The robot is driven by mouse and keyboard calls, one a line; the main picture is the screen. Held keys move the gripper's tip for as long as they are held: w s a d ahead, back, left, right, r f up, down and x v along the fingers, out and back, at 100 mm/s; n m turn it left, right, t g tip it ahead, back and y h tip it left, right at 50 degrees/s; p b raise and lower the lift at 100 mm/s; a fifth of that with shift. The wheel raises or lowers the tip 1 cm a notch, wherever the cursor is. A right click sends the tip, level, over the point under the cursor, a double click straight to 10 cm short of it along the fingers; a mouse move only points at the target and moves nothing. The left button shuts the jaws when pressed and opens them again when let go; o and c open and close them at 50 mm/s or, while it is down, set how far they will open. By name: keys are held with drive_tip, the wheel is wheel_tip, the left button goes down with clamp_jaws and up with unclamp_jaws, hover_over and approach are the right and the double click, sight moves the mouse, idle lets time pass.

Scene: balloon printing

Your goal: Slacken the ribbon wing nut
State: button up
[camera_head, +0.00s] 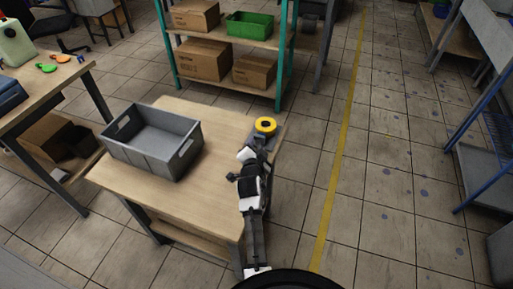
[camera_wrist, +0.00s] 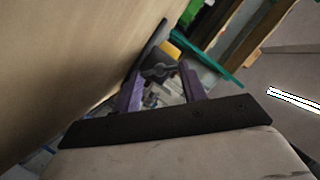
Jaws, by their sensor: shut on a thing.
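The ribbon wing nut (camera_wrist: 157,71) is a small grey winged piece between the purple fingers of my gripper (camera_wrist: 162,76) in the wrist view. The fingers are shut on it. A yellow ribbon roll (camera_head: 265,124) sits at the table's far right corner in the head view, and part of it shows just beyond the nut in the wrist view (camera_wrist: 171,49). My gripper (camera_head: 262,144) is at the near side of the roll in the head view, where my arm hides the nut.
A grey crate (camera_head: 152,139) stands on the left of the wooden table (camera_head: 208,195). The table's middle is clear. A green-framed shelf (camera_head: 235,76) with cardboard boxes and a green bin (camera_head: 250,24) stands behind. Another workbench (camera_head: 45,82) is at left.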

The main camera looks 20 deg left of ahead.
drive_tip(key=shift+c, duration=1.1)
drive_tip(key=n+h, duration=0.2)
drive_tip(key=n, duration=0.1)
drive_tip(key=shift+a+r+g+b, duration=0.1)
drive_tip(key=shift+a+g+b, duration=0.05)
drive_tip(key=shift+g+b, duration=0.2)
drive_tip(key=o, duration=0.7)
drive_tip(key=b+v, duration=0.2)
drive_tip(key=v, duration=1.1)
drive_tip(key=shift+s+r+b, duration=0.1)
drive_tip(key=shift+s+b, duration=0.2)
drive_tip(key=shift+b, duration=0.1)
